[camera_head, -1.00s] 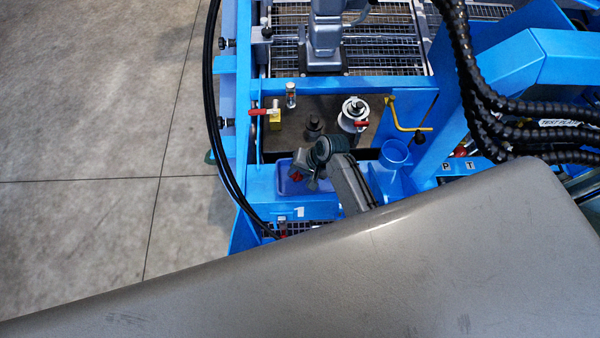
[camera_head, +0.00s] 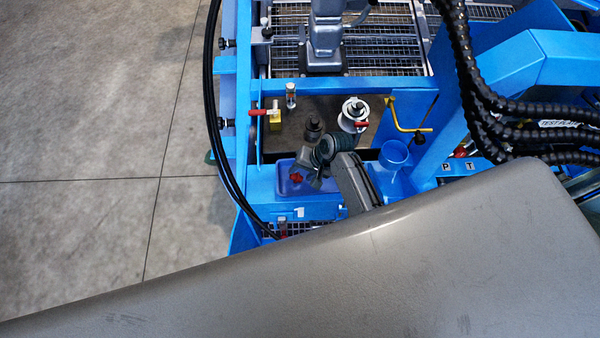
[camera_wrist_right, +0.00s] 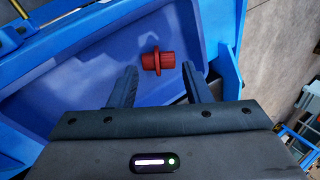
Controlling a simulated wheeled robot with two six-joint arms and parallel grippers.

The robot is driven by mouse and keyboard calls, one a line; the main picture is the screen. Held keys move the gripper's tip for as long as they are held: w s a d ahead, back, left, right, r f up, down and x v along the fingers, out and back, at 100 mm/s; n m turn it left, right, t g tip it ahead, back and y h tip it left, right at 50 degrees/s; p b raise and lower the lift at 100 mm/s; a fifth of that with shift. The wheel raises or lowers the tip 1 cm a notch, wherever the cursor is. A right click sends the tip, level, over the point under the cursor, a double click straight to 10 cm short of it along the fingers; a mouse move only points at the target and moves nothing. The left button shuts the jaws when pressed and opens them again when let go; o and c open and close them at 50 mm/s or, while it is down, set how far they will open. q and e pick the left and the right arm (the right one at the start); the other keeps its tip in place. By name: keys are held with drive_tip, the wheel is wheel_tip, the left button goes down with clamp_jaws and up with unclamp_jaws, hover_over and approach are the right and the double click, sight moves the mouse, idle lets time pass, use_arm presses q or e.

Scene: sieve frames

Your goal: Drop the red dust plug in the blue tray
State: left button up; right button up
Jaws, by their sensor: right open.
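The red dust plug (camera_wrist_right: 158,61) lies just beyond and between the two spread fingertips of my right gripper (camera_wrist_right: 160,72) in the right wrist view. Neither finger touches it there. Behind it is the floor of the blue tray (camera_wrist_right: 70,100); I cannot tell whether the plug rests on it. In the head view the plug (camera_head: 296,178) shows as a small red spot over the blue tray (camera_head: 285,187), beside my right gripper (camera_head: 304,176). My wrist covers part of the tray. My left gripper is not in view.
A blue funnel-like cup (camera_head: 394,153) stands right of my right wrist. Behind are a white round fitting with a red handle (camera_head: 354,112), a dark fitting (camera_head: 313,128) and a yellow valve (camera_head: 275,117). Blue frame bars enclose the area; black cables hang at the left.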

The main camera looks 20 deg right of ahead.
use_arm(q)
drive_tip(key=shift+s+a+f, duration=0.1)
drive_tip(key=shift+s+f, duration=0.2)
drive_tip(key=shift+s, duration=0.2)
use_arm(e)
drive_tip(key=v, duration=1)
